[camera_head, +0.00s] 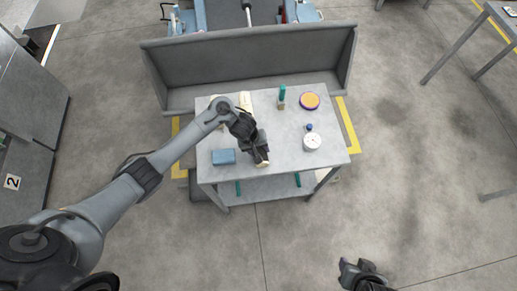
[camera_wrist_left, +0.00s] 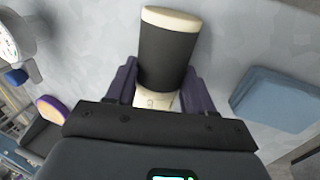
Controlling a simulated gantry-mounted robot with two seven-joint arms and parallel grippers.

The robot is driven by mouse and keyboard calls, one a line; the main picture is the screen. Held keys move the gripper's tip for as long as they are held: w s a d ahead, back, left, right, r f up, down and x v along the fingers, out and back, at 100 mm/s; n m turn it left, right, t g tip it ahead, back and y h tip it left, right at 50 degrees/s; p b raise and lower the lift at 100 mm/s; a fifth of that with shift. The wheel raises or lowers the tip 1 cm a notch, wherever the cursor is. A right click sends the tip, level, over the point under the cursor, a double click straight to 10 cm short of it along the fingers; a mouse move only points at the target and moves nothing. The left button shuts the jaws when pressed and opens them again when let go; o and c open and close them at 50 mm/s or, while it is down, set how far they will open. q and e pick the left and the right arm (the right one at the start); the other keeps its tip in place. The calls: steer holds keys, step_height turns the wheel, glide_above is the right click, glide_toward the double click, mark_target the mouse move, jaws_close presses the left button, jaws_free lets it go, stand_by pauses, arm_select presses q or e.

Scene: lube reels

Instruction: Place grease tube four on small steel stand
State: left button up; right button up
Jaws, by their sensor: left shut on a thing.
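My left gripper (camera_head: 259,146) is shut on a grease tube (camera_head: 261,159), over the front middle of a grey steel table (camera_head: 285,172). In the left wrist view the tube (camera_wrist_left: 168,55) is black with cream ends, held between the two purple fingers of the gripper (camera_wrist_left: 160,85). I cannot tell if the tube touches the tabletop. The table has a lower shelf; no other steel stand can be made out. My right gripper (camera_head: 360,272) is at the bottom edge, away from the table, and its jaws are unclear.
A blue box (camera_head: 223,156) lies left of the held tube. A white round gauge-like thing (camera_head: 312,142) stands to the right. An orange disc with a purple rim (camera_head: 309,101), a green-topped item (camera_head: 281,96) and a cream item (camera_head: 245,100) are behind. A grey bin (camera_head: 250,55) stands beyond.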

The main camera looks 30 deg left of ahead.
stand_by(0.3)
arm_select(q)
steer(key=o, duration=1.1)
steer(key=shift+f, duration=0.15)
steer(key=shift+c, duration=0.2)
steer(key=p+v, duration=0.8)
steer(key=v, duration=0.4)
steer(key=s+d+r+m+t, duration=0.2)
steer(key=s+d+m+t, duration=0.3)
steer(key=d, duration=0.3)
steer(key=s+a+r+m+g+y, duration=0.1)
steer(key=s+a+r+m, duration=0.1)
steer(key=s, duration=0.6)
steer(key=s+a+r+m+g+y, duration=0.1)
steer(key=s+a+r+m+g, duration=0.1)
steer(key=s+a+r, duration=0.2)
steer(key=s+a, duration=0.2)
steer(key=s, duration=0.1)
steer(key=shift+s, duration=0.4)
